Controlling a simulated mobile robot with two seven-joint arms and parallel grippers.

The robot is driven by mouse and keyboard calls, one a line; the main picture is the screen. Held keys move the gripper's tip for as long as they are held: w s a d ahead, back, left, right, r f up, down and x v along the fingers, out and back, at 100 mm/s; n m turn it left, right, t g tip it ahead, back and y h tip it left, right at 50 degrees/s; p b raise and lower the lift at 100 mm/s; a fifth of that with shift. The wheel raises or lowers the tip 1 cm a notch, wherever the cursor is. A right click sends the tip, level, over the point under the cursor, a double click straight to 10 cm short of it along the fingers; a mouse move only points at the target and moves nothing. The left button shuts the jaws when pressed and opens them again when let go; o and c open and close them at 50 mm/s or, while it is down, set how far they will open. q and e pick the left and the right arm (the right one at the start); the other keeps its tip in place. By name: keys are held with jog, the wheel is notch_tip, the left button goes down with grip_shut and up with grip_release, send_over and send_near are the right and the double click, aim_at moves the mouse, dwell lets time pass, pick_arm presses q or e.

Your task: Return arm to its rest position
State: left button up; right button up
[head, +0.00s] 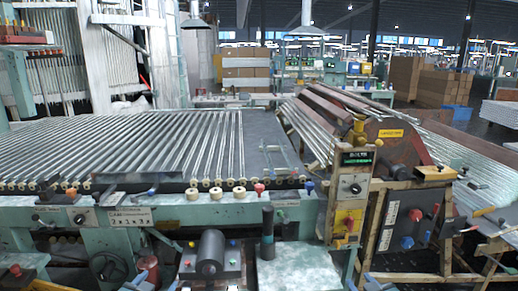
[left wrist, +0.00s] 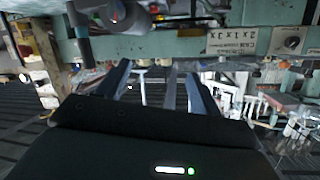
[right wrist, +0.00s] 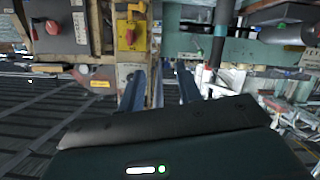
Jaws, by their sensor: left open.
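My left gripper (left wrist: 158,82) shows in the left wrist view with its two dark fingers spread apart. It is open, and I see no tube held in it; the machine's frame and floor clutter show beyond the fingers. My right gripper (right wrist: 160,88) shows in the right wrist view with its fingers apart and empty, facing a panel with a yellow switch box (right wrist: 131,36). Neither gripper is clearly visible in the head view. Glass tubes (head: 150,150) lie in parallel rows on the machine bed in the head view.
A green machine frame (head: 160,215) with knobs runs across the front. A control post (head: 349,205) and a wooden-framed panel (head: 402,225) stand at the right. A dark cylinder (head: 211,252) and an upright dark post (head: 267,232) stand low in front. Cardboard boxes (head: 440,88) are far back.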

pick_arm(q)
jog(key=s+d+f+g+h, duration=0.1)
jog(key=s+d+f, duration=0.2)
jog(key=s, duration=0.6)
jog(key=s+d+f+g, duration=0.1)
jog(key=s+d+f, duration=0.2)
jog(key=s, duration=0.6)
jog(key=s+d+f+g+h, duration=0.1)
jog(key=s+d+f+g, duration=0.1)
jog(key=s+d, duration=0.3)
jog(key=s+f, duration=0.1)
jog(key=s, duration=0.3)
jog(key=shift+d+f+n+h, duration=0.3)
jog(key=shift+n, duration=0.1)
pick_arm(e)
jog(key=s+a+f+g+y, duration=0.1)
jog(key=s+a+f, duration=0.2)
jog(key=s, duration=0.6)
jog(key=s+a+f+g, duration=0.1)
jog(key=s+a+f, duration=0.2)
jog(key=s, duration=0.6)
jog(key=s+a+f+g+y, duration=0.1)
jog(key=s+a+f+g, duration=0.1)
jog(key=s+a, duration=0.3)
jog(key=s+f, duration=0.1)
jog(key=s, duration=0.3)
jog(key=shift+a+f+m+y, duration=0.3)
jog(key=shift+m, duration=0.1)
